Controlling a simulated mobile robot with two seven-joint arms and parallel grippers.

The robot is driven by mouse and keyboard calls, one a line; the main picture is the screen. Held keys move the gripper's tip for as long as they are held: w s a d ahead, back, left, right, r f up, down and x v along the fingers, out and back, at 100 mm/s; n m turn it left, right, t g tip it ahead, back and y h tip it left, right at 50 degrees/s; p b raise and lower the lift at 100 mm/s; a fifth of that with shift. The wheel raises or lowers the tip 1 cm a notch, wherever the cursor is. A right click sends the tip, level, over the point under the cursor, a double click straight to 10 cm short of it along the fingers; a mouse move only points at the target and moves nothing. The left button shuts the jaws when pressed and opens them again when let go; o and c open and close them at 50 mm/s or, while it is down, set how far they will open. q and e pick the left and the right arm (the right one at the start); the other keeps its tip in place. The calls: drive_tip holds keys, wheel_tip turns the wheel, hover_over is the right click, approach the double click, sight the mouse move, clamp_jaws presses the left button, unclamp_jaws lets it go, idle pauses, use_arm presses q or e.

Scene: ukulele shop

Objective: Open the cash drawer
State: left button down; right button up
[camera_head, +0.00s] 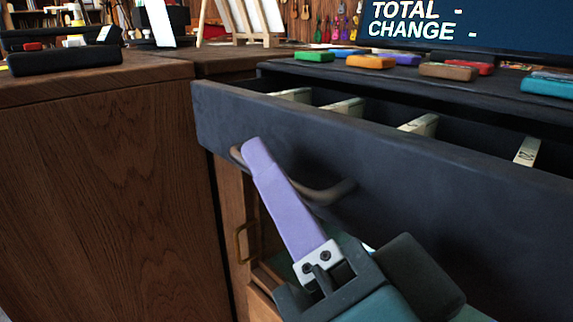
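A curved handle (325,192) is on the drawer front. My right gripper (262,170) reaches up from the bottom, with one long purple finger lying across the handle near its left end. The other finger is not clearly visible, so I cannot tell whether the gripper grasps the handle. My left gripper is not in view.
A display screen (480,25) reads TOTAL and CHANGE above the drawer. Several coloured flat items (370,62) lie on the dark top. A wooden cabinet (100,180) stands close at left, bearing a black object (66,60). A small brass handle (241,243) shows below the drawer.

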drive_tip(key=shift+w+a+r, duration=0.1)
drive_tip(key=shift+w+a, duration=0.1)
drive_tip(key=shift+w, duration=0.2)
drive_tip(key=shift+c, duration=0.4)
clamp_jaws()
idle(0.8)
